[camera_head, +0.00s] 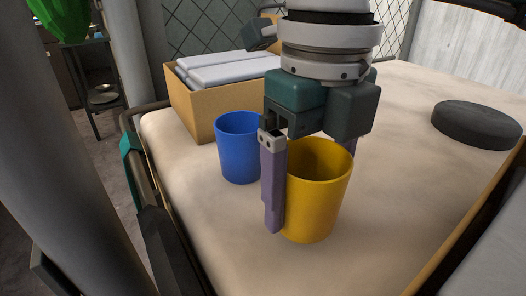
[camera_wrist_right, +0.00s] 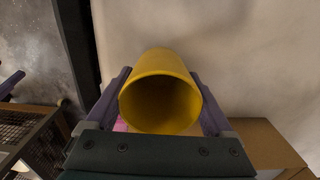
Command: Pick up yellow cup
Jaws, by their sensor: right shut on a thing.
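The yellow cup (camera_head: 318,205) stands upright at the front of the cloth-covered table in the head view. My right gripper (camera_head: 312,185) comes down from above, with one purple finger on each side of the cup, shut on it. The far finger is mostly hidden behind the cup. In the right wrist view the cup (camera_wrist_right: 160,92) sits between both fingers, its opening facing the camera. I cannot tell whether its base touches the table. A purple part at the left edge of the wrist view may be my left gripper (camera_wrist_right: 12,83); its state is unclear.
A blue cup (camera_head: 238,150) stands just left of the right gripper. Behind it is an open cardboard box (camera_head: 194,112) with grey-white packages. A dark round disc (camera_head: 476,125) lies at the right. The table (camera_head: 395,190) is clear between the yellow cup and the disc.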

